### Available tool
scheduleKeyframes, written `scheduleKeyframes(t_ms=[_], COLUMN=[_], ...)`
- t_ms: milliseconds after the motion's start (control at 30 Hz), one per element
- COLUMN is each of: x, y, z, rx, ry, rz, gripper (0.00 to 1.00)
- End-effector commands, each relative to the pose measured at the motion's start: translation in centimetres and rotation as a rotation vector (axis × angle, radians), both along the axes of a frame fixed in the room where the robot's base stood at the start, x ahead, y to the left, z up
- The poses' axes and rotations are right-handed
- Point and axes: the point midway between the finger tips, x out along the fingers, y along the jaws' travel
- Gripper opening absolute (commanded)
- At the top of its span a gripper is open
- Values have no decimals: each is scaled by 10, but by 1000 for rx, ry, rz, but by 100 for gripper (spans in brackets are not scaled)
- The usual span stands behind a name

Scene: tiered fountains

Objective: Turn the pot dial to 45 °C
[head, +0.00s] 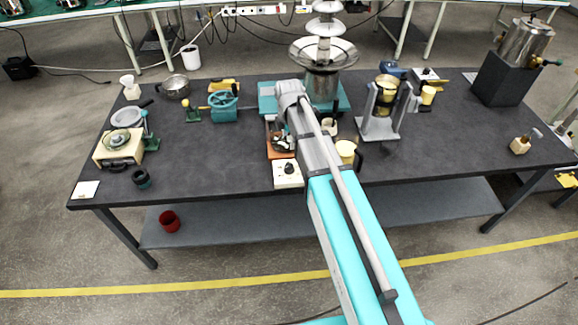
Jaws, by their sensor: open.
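A small white box with a black round dial (289,169) sits at the table's front edge, left of my arm. Its marks are too small to read, so I cannot tell the setting. My gripper (283,146) is at the end of the turquoise and grey arm, just behind the white box, over a brown wooden piece (271,126). It is open, small and partly hidden by the arm, and appears apart from the dial. A tiered fountain with a wide metal bowl (323,54) stands behind on a turquoise base (268,98).
A cream cup (346,151) stands close right of my arm. A grey press-like stand (379,125) is further right. A cream scale-like device (119,147) and a dark cup (141,178) are at left. The table (455,130) is clear at right centre and left of the white box.

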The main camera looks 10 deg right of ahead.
Motion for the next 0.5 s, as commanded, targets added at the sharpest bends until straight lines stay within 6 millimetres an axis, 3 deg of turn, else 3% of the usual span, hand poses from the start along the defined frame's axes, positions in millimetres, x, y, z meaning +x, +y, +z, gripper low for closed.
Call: scheduleKeyframes(t_ms=[500], x=[0], y=[0], z=[-27], rx=[0], ry=[0], rz=[-1], gripper=[81])
